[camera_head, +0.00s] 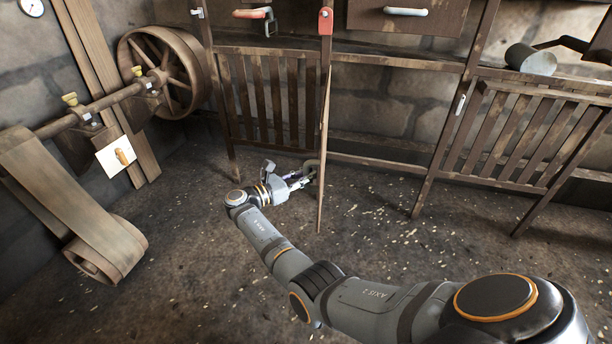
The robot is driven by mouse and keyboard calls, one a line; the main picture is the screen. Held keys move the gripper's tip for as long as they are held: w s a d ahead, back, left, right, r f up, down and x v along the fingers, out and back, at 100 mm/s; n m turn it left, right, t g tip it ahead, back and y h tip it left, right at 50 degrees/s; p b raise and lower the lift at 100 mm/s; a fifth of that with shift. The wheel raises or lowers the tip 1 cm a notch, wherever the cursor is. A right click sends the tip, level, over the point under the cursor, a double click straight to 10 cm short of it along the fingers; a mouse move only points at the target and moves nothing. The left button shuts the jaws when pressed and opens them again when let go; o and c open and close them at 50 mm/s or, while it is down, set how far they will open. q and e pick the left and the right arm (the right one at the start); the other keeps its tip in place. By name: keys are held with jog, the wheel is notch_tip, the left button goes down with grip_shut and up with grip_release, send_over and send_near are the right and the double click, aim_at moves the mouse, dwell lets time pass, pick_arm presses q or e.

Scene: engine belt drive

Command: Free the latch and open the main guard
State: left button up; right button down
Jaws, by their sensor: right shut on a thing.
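A wooden gate (323,150), which looks like the main guard, stands almost edge-on in the middle of the view. It stands out from the frame line towards me, and the bay to its right has no slats across it. A red latch-like piece (325,20) is on the post above it. My right gripper (303,180) is low on the gate's left side, shut on a dark ring-like handle (312,167) beside the gate. The fingertips are small and partly hidden there. My left gripper is not in view.
A slatted panel (265,97) stands left of the gate, and another slatted gate (530,135) stands at an angle on the right. A flywheel (160,70), shaft and belt (70,200) are at the left. The floor in front is clear.

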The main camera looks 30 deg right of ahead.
jog(key=shift+s+a+f, duration=0.1)
jog(key=shift+f, duration=0.15)
jog(key=c, duration=1.6)
grip_release()
jog(key=shift+o, duration=0.3)
jog(key=shift+r, duration=0.1)
jog(key=a, duration=1.2)
